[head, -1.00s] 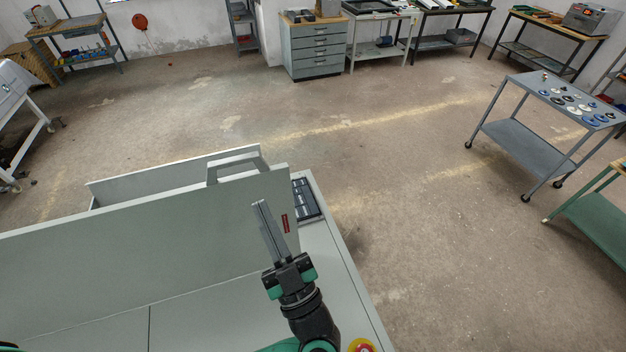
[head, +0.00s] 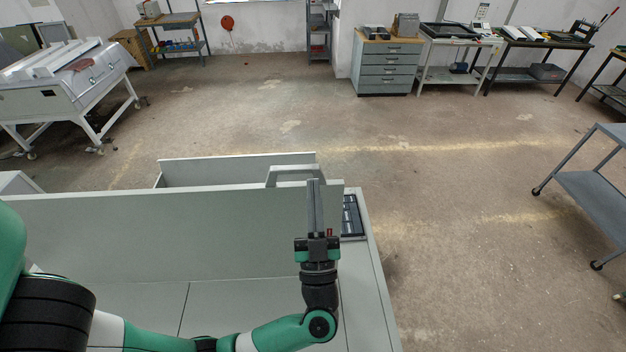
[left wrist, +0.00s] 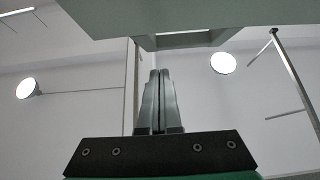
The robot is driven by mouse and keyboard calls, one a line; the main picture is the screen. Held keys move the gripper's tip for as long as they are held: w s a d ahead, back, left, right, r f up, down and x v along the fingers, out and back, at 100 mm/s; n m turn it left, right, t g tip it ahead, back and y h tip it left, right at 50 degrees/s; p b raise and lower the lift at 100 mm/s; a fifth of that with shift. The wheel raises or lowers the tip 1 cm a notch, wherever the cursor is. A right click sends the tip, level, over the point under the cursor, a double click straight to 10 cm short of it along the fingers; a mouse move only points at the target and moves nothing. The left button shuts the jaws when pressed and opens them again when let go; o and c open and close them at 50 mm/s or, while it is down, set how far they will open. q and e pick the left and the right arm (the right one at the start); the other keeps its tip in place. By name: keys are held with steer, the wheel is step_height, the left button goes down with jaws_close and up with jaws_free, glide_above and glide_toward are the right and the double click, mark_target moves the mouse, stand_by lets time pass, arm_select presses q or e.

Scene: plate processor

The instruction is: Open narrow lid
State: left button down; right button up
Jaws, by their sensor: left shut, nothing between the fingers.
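A long pale grey lid panel (head: 180,235), which looks like the narrow lid, stands up on edge across the machine top. A flat handle (head: 293,170) with a slot shows at its upper right edge. In the left wrist view the panel (left wrist: 210,12) and handle (left wrist: 185,40) are overhead, beyond my fingers. My left gripper (head: 314,184) points up at the near side of the panel's right end, with its tips close to the handle's right side. It is shut and empty; contact with the panel cannot be told. The left wrist view shows its fingers together (left wrist: 159,75). My right gripper is not in view.
A second upright panel (head: 237,160) shows behind the lid. A dark keypad (head: 352,217) sits on the machine's right edge. The flat machine top (head: 240,315) lies on the near side. Open floor extends behind and right, with a grey cart (head: 590,190) at far right.

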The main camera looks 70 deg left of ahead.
mark_target(311, 171)
arm_select(q)
steer(key=shift+w+a+f, duration=0.15)
steer(key=shift+w+a, duration=0.05)
steer(key=shift+a, duration=0.35)
steer(key=shift+w+a+f, duration=0.1)
steer(key=shift+w+a, duration=0.1)
steer(key=shift+a, duration=0.3)
steer(key=shift+a, duration=0.1)
steer(key=a, duration=0.1)
steer(key=w+a, duration=0.1)
steer(key=a, duration=0.1)
steer(key=a+f, duration=0.1)
steer(key=shift+w+a+p, duration=0.3)
steer(key=shift+w+a, duration=0.05)
steer(key=shift+a, duration=0.05)
